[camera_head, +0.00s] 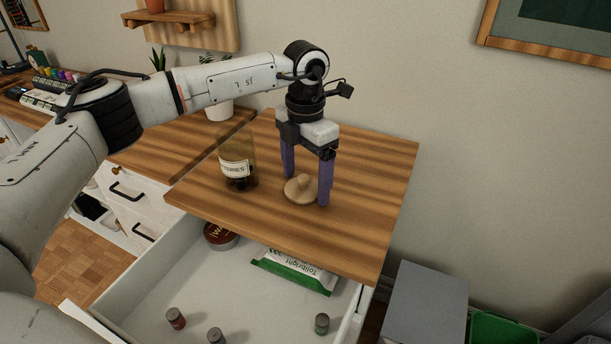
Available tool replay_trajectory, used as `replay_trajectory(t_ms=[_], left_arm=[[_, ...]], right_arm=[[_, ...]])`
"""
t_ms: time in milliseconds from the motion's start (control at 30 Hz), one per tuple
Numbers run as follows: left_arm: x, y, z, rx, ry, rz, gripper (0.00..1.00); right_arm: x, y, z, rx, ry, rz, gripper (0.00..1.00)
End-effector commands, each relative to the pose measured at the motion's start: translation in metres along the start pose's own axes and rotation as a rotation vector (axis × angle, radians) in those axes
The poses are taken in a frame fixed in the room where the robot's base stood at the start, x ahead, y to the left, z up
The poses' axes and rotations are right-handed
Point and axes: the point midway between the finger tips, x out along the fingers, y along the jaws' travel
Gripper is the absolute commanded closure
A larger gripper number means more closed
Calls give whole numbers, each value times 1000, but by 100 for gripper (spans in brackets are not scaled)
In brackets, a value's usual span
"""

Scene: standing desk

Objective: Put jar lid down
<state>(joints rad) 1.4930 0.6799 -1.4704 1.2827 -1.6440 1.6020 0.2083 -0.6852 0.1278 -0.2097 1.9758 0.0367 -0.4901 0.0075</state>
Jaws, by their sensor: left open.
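The jar lid (301,190) is a round, tan, wooden-looking piece with a knob on top. It rests upright on the wooden desktop (368,190), right of the jar. The glass jar (238,170) carries a label ending in "...ERIES", has dark contents low inside and stands without a lid. My left gripper (306,190) points down over the lid, its two purple fingers apart on either side of it. Whether a finger touches the lid cannot be told. My right gripper is not in view.
A potted plant (218,108) stands behind the jar. The desktop's right side is clear.

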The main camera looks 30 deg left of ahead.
Motion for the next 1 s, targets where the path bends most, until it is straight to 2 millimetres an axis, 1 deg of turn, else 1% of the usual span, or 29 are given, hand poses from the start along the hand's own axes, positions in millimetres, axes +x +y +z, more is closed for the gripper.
replay_trajectory(t_ms=[133,233,500,600,700,833,1000], left_arm=[[-6,0,0,0,-1,0,20],[-19,0,1,0,-4,1,20],[-76,0,1,-1,-4,1,20],[-95,0,1,0,-3,1,20],[-110,0,1,0,-2,0,20],[-120,0,0,1,0,0,20],[-123,0,0,0,0,0,20]], right_arm=[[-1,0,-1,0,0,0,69],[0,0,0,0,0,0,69],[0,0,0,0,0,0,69],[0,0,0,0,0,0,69],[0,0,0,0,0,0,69],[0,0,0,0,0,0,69],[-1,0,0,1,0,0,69]])
